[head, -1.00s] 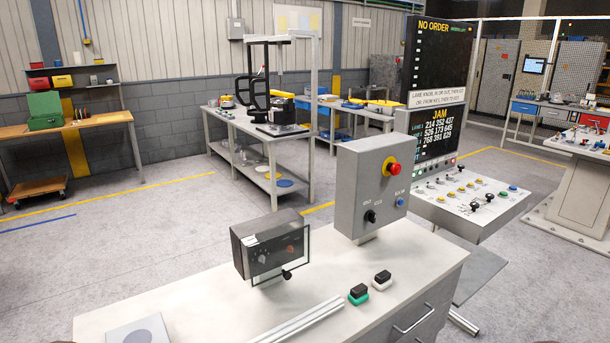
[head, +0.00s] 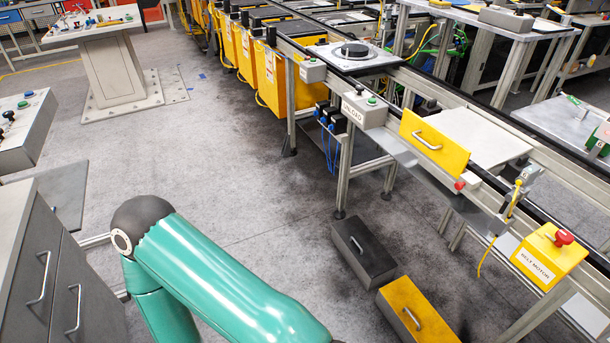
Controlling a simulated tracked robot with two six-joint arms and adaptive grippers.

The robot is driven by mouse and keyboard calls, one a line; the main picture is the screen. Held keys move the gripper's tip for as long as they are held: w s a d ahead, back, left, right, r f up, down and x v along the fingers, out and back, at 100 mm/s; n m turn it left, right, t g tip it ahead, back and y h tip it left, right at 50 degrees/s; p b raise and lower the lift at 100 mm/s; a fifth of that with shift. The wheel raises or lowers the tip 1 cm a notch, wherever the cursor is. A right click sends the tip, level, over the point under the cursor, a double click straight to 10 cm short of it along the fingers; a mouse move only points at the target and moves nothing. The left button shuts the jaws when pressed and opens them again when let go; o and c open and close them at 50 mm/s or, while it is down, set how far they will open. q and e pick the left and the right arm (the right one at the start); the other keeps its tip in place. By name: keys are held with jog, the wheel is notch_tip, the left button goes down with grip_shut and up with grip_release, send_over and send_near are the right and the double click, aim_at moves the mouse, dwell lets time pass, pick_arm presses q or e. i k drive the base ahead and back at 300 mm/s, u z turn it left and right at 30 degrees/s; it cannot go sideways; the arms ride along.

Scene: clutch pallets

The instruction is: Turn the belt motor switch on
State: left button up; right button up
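A yellow box labelled "BELT MOTOR" (head: 546,258) is mounted on the conveyor frame at the right. A red mushroom-shaped knob (head: 564,237) sits on its top. Whether the switch is on or off cannot be told from here. A green arm of mine reaches across the bottom of the view, well left of the box. Neither of my grippers shows.
The conveyor (head: 440,91) runs from the top to the right edge. A grey box with a green button (head: 363,109) is on its near rail. A dark box (head: 362,252) and a yellow box (head: 416,311) lie on the floor. A grey cabinet (head: 50,277) stands left. The middle floor is clear.

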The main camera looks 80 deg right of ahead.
aim_at(563, 238)
jog(key=u, duration=0.6)
jog(key=i, duration=0.2)
jog(key=z, duration=3.05)
jog(key=i, duration=0.2)
jog(key=z, duration=1.8)
jog(key=i, duration=0.6)
jog(key=u, duration=0.15)
jog(key=k, duration=0.55)
jog(key=z, duration=0.2)
jog(key=i, duration=0.45)
jog(key=z, duration=0.05)
